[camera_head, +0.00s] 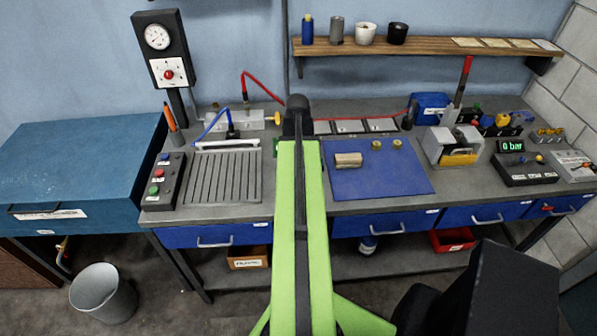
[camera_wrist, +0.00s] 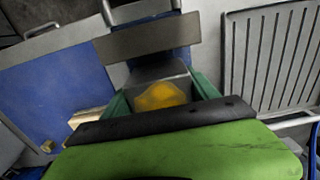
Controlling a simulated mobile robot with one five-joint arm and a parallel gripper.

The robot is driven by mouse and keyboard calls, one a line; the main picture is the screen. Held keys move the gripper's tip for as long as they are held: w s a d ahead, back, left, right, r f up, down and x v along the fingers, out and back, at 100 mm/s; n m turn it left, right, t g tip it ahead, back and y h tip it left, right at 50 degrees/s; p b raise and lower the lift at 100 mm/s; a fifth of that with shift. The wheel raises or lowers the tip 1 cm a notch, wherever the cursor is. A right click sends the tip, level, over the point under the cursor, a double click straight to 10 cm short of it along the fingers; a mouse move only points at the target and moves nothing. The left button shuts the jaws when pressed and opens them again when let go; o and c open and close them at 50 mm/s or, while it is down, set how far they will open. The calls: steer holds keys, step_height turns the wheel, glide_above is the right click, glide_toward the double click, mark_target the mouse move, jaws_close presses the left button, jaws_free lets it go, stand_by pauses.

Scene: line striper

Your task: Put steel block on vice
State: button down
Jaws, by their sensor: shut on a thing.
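My gripper (camera_wrist: 161,92) shows in the wrist view with its green fingers shut on a grey block with a yellow patch, which I take for the steel block (camera_wrist: 160,96). Its far end is hard to make out. In the head view my green arm hides the gripper's tips and the held block. The vice (camera_head: 455,146), a pale grey body with a yellow part at its front, stands on the bench right of the blue mat. My gripper is left of the vice and apart from it.
The blue mat (camera_head: 385,181) bears a wooden block (camera_head: 348,160) and two small brass pieces. A grooved plate (camera_head: 222,178) lies left of my arm. A red-topped lever (camera_head: 463,80) stands behind the vice; a pressure display (camera_head: 511,146) is to its right. A shelf (camera_head: 425,47) hangs above.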

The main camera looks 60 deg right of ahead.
steer(key=shift+r, duration=0.15)
steer(key=shift+c, duration=1.1)
jaws_free()
step_height(320, 180, up, 12)
steer(key=p, duration=1.2)
steer(key=shift+r, duration=0.1)
